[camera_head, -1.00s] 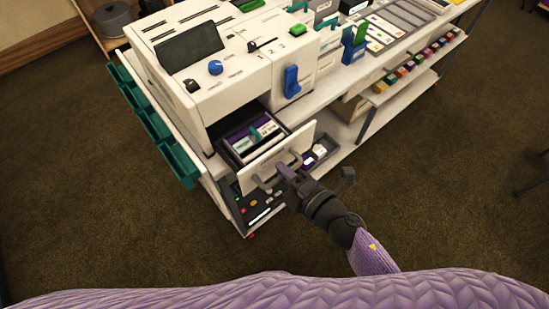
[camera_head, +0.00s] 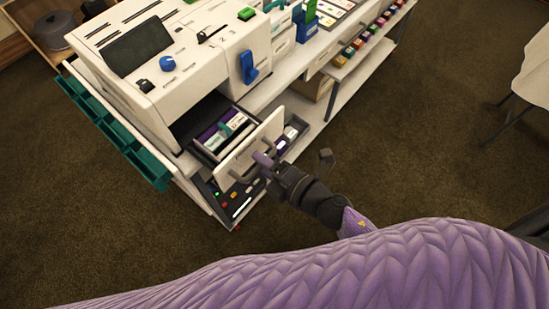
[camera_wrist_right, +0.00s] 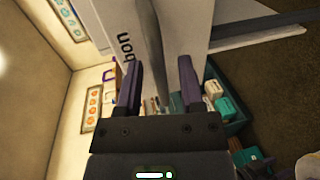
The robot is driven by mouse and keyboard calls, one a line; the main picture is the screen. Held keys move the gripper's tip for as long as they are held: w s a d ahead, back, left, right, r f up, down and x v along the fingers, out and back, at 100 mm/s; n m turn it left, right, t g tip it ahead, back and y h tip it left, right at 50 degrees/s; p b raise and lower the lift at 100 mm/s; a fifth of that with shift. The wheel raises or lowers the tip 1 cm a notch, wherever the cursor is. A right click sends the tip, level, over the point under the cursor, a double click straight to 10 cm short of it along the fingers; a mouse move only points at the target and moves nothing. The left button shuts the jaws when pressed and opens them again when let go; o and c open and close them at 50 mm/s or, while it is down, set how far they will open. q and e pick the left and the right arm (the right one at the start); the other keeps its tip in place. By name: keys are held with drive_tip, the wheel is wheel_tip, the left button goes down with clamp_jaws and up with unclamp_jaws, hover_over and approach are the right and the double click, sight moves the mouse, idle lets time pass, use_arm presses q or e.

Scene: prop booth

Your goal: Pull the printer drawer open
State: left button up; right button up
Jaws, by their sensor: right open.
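The white printer (camera_head: 190,50) stands on the bench at the upper middle of the head view. Its drawer (camera_head: 250,150) is pulled partly out, with its white front forward and purple and pale packs showing inside. My right gripper (camera_head: 263,163) is at the grey drawer handle, in front of the drawer front. In the right wrist view the grey handle bar (camera_wrist_right: 153,45) runs between the two purple fingers of my right gripper (camera_wrist_right: 160,82), which stand apart. Contact with the bar cannot be told. My left gripper is not in view.
Teal bins (camera_head: 115,130) line the bench's left side. A lower shelf (camera_head: 325,110) extends to the right. The brown carpet in front is clear. A pale covered table (camera_head: 533,75) stands at far right.

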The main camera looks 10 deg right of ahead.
drive_tip(key=v, duration=0.9)
drive_tip(key=s+d+f+m+g+h+b, duration=0.1)
drive_tip(key=s+d+f+m+h, duration=0.15)
drive_tip(key=f+m, duration=0.5)
drive_tip(key=s+d+f+m+g+h+b, duration=0.15)
drive_tip(key=d+f+m+h, duration=0.25)
drive_tip(key=f, duration=0.6)
drive_tip(key=s+f+m+g+h, duration=0.1)
drive_tip(key=s+f+m+g, duration=0.3)
drive_tip(key=s+f, duration=0.3)
drive_tip(key=s+d+f+m+g+h, duration=0.1)
drive_tip(key=s+f+m+g, duration=0.4)
drive_tip(key=s, duration=0.6)
drive_tip(key=shift+d+f+m+h, duration=0.15)
drive_tip(key=shift+f+m+h, duration=0.3)
drive_tip(key=shift+f+m, duration=0.55)
drive_tip(key=shift+r+g, duration=0.1)
drive_tip(key=shift+g, duration=0.15)
